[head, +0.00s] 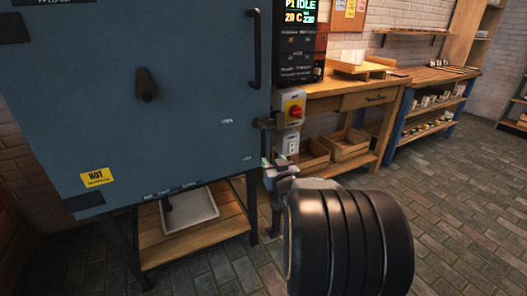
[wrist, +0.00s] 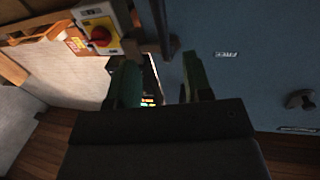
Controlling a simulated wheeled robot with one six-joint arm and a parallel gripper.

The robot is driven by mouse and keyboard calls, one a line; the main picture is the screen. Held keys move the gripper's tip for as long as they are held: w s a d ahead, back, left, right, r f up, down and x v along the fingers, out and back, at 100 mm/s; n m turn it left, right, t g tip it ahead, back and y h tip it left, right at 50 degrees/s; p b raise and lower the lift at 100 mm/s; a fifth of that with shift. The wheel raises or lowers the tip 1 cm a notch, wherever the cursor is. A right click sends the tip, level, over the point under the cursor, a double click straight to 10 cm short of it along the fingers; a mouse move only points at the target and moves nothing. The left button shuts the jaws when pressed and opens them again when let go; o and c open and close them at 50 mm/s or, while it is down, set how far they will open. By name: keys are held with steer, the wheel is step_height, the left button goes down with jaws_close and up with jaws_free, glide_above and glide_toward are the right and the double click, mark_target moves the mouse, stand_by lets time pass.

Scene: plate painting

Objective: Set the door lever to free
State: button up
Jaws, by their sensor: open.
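The blue kiln door (head: 205,95) is shut on the left side of the head view. At its right edge is a dark latch with what looks like the door lever (head: 265,123), below the pull handle. Small pale labels beside it are too small to read. My gripper (head: 275,164) is just below and in front of the latch, partly hidden by my wrist. In the wrist view, my green-tipped fingers (wrist: 158,65) are open and empty. The dark lever bar (wrist: 172,32) shows beyond and between them; I cannot tell if either touches it.
A red and yellow switch (head: 293,107) sits close right of the latch, below the control panel (head: 300,40). A wooden workbench (head: 345,90) with boxes stands behind. The brick floor (head: 455,210) at right is clear.

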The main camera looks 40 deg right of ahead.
mark_target(264, 147)
steer(key=b+x, duration=0.1)
steer(key=x, duration=1)
steer(key=shift+w+b, duration=0.15)
steer(key=shift+b, duration=0.2)
steer(key=shift+c, duration=0.4)
jaws_close()
